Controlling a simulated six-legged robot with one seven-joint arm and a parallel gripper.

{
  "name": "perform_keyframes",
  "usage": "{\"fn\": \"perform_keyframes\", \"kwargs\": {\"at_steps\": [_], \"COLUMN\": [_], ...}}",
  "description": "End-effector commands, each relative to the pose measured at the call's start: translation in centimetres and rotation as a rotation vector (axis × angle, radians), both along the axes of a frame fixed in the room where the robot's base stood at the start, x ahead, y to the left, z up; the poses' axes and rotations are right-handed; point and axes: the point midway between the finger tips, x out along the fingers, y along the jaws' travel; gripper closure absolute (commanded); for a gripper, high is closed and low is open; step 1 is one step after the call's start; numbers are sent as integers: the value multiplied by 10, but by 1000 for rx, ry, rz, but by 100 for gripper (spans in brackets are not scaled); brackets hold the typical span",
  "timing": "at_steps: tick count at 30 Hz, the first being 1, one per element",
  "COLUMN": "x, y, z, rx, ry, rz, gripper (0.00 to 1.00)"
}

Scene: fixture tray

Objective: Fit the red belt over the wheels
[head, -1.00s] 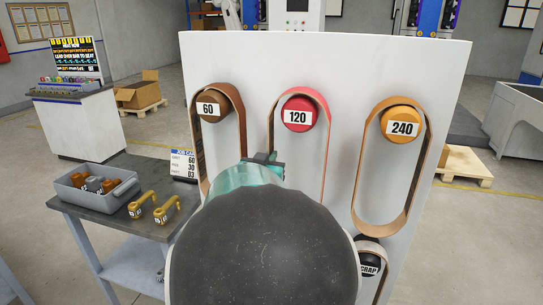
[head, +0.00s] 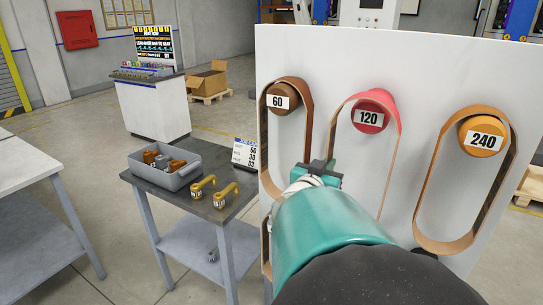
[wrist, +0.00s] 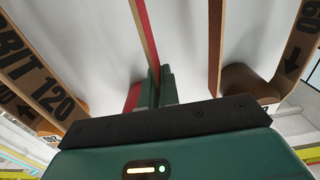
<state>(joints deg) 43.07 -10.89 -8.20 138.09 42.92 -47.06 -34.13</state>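The red belt (head: 398,135) hangs from the red peg labelled 120 (head: 370,112) on the white upright panel. Its lower part is hidden behind my arm in the head view. My gripper (head: 320,173) is at the belt's left strand. In the wrist view, a red-and-tan strand (wrist: 147,35) runs down between the green fingertips (wrist: 157,88), which sit close together on either side of it. The gripper looks shut on it. The belt is still looped over its peg. No wheels show clearly in any view.
A brown belt (head: 306,135) on peg 60 hangs close left and an orange belt (head: 512,165) on peg 240 hangs right. A small table (head: 235,205) holds a grey bin (head: 183,178), two yellow handles and a job card (head: 245,153). A white bench stands far left.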

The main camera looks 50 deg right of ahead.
Motion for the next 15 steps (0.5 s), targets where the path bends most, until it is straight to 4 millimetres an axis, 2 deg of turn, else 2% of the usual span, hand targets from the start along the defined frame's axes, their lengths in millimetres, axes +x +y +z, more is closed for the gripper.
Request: {"fn": "perform_keyframes", "kwargs": {"at_steps": [15], "x": [-4], "y": [28], "z": [0], "rx": [-1], "ry": [0], "rz": [1], "gripper": [100]}}
